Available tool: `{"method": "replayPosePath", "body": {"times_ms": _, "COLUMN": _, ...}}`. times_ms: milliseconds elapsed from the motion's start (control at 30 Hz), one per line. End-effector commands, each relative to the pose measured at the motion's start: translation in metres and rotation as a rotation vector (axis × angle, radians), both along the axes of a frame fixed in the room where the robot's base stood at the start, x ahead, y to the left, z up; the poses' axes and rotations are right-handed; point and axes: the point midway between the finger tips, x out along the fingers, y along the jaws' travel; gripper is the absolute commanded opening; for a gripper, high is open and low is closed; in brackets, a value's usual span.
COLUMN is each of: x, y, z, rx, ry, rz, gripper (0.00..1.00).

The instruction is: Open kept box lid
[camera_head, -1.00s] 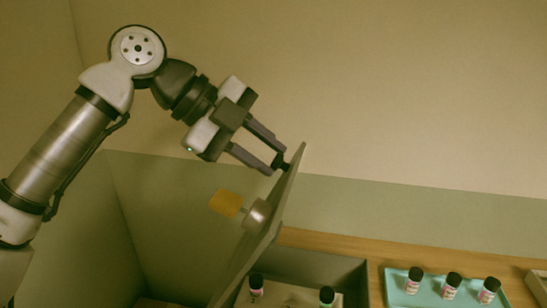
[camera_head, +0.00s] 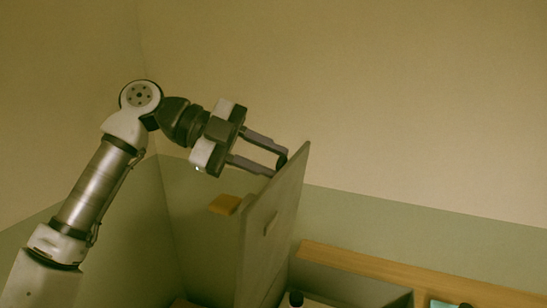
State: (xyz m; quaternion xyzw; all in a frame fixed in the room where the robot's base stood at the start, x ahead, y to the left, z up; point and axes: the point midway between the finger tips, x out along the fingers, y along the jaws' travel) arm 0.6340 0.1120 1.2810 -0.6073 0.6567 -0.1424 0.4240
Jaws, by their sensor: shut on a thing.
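The box lid (camera_head: 285,195) is a grey flat panel standing steeply raised, leaning a little to the right at its top. My gripper (camera_head: 279,162) is at the lid's upper edge, coming from the left, with its fingers shut on a small dark part there. A small raised piece (camera_head: 271,223) shows on the lid's left-facing side. The grey box (camera_head: 350,284) lies below and to the right of the lid. Its inside is partly visible, with a black bottle cap (camera_head: 296,298) at the picture's bottom edge; the rest is cut off.
An orange-yellow block (camera_head: 224,204) shows to the left of the lid, below my gripper. A wooden ledge (camera_head: 400,273) runs behind the box. A teal tray (camera_head: 440,304) with a dark cap (camera_head: 465,306) is cut off at the bottom right. Space above the lid is clear.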

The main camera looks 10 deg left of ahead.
Motion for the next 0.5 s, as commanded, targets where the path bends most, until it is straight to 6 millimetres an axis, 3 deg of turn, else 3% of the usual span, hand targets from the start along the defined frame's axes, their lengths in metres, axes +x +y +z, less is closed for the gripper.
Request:
{"method": "replayPosePath", "body": {"times_ms": 467, "x": 0.0005, "y": 0.0017, "z": -0.0009, "rx": -0.009, "ry": 0.003, "rz": -0.001, "gripper": 0.0}}
{"method": "replayPosePath", "body": {"times_ms": 500, "x": 0.0005, "y": 0.0017, "z": -0.0009, "rx": -0.008, "ry": 0.003, "rz": -0.001, "gripper": 0.28}}
